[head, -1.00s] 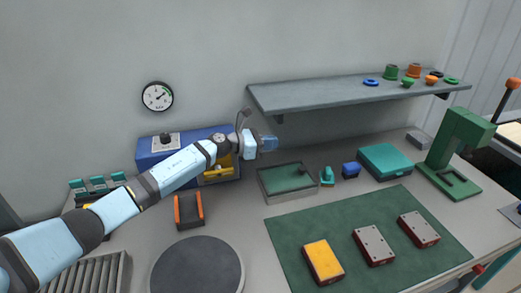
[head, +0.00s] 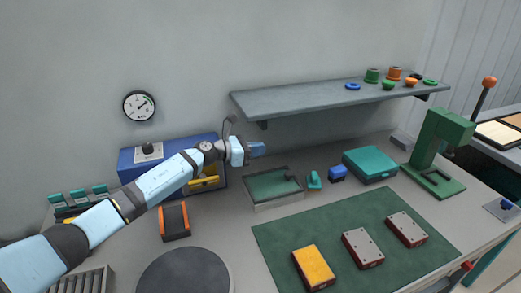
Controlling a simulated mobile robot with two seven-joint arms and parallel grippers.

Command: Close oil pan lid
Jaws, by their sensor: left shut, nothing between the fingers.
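A shallow tray with a grey rim and green inside (head: 266,186), likely the oil pan, sits on the bench below the left end of the shelf. A small dark piece stands near its right back corner. I cannot make out a separate lid. My right gripper is not in view.
A wall shelf (head: 325,98) hangs close above the gripper on the right. A blue machine (head: 130,170) stands behind my left arm. A teal case (head: 370,166), a green press (head: 432,150) and a green mat (head: 345,225) with several blocks are to the right.

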